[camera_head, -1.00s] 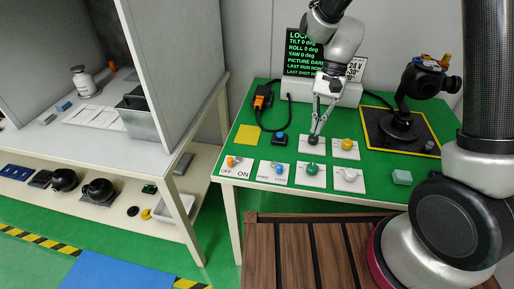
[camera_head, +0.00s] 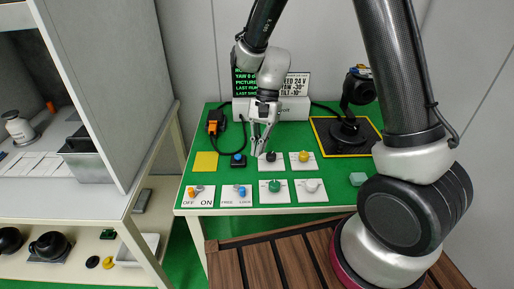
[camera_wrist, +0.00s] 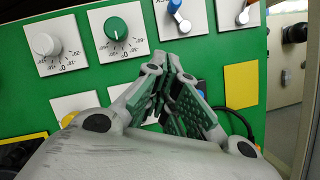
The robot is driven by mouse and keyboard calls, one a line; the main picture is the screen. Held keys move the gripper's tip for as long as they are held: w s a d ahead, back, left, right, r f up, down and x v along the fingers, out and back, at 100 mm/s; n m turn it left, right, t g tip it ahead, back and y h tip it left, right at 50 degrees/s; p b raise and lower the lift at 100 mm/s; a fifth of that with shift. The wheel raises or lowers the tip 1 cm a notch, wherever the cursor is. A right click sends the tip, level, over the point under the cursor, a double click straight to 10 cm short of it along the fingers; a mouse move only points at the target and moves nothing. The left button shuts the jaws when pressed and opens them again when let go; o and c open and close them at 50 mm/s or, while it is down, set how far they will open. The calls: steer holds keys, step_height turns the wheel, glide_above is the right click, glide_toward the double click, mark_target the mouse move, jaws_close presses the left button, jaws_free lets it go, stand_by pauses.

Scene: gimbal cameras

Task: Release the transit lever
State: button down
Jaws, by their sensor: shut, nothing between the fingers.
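The transit lever (camera_head: 240,190) is a small lever with a blue end on a white plate marked FREE and LOCK (camera_head: 229,202), at the front left of the green bench. Its blue end also shows at the top of the wrist view (camera_wrist: 174,7); which label it points to is hard to tell. My gripper (camera_head: 258,151) is shut and empty. It is above the bench behind the lever plate, between the blue button and the dark knob, apart from the lever. In the wrist view the closed fingers (camera_wrist: 172,62) point toward the lever plate.
An orange OFF/ON lever (camera_head: 197,190) is left of the lever plate and a green dial (camera_head: 275,186) right of it. A blue button box (camera_head: 238,160) and a dark knob (camera_head: 271,157) stand behind. A black gimbal (camera_head: 347,130) is at the back right.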

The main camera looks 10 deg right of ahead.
steer(key=x, duration=0.7)
steer(key=shift+s+f, duration=0.1)
steer(key=shift+s, duration=0.05)
steer(key=shift+s+a, duration=0.85)
steer(key=shift+s, duration=0.15)
steer(key=shift+s+a, duration=0.35)
steer(key=shift+s, duration=0.1)
